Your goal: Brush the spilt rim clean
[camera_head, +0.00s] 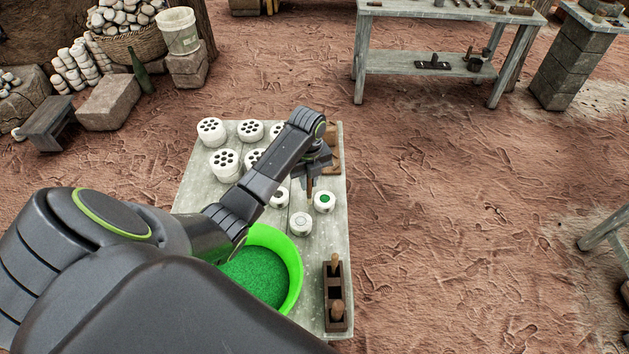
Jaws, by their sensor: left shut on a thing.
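My left gripper (311,178) is over the pale table (336,232), pointing down and shut on a thin brown tool (310,192), perhaps the brush. The tool's lower end is near a small white pot with a green fill (325,201); I cannot tell if they touch. A second small white pot (301,224) with a pale top stands nearer, and a third (279,197) with a dark top stands to the left. Spilt powder on a rim is too small to make out. My right gripper is out of view.
A bright green basin (296,262) of green powder is partly behind my arm. Several white cylinders with holes (226,163) stand at the far left. Red ground lies right of the table.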

